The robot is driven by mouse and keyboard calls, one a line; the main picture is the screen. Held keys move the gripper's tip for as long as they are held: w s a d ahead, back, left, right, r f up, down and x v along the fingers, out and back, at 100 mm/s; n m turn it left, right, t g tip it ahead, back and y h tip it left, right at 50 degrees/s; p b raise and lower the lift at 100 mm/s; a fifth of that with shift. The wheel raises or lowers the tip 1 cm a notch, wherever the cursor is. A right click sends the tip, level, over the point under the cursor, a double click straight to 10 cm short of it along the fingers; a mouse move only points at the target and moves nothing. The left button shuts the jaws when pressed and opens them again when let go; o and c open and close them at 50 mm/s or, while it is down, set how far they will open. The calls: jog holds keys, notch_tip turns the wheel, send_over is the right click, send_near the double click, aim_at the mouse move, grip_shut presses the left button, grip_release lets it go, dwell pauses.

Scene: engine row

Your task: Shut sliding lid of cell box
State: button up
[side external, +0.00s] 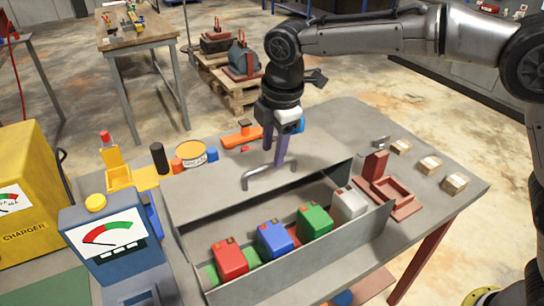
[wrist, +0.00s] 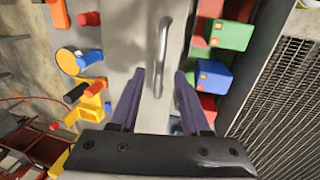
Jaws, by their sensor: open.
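The cell box (side external: 300,284) is a long grey open-topped tray on the bench. Its grey sliding lid (side external: 205,196) covers the far part and leaves the near part open. A bar handle (side external: 268,178) stands on the lid; it also shows in the wrist view (wrist: 163,45). Red (side external: 229,260), blue (side external: 274,240), green (side external: 314,222) and white (side external: 348,204) cells sit in the open part. My gripper (side external: 274,158) has purple fingers, open, pointing down at the handle. In the wrist view (wrist: 160,76) the handle lies between the fingertips; how deep they reach is unclear.
A reddish fixture (side external: 390,197) and several small blocks (side external: 430,163) stand right of the box. A yellow-rimmed round tin (side external: 191,153), a black cylinder (side external: 159,158) and an orange tool (side external: 242,136) lie behind the lid. A blue meter (side external: 112,243) stands at left.

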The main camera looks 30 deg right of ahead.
aim_at(271, 164)
jog(key=shift+w+f, duration=0.2)
jog(key=shift+f, duration=0.6)
jog(key=shift+w+f, duration=0.15)
jog(key=shift+f, duration=0.6)
grip_shut()
jog(key=shift+r, duration=0.1)
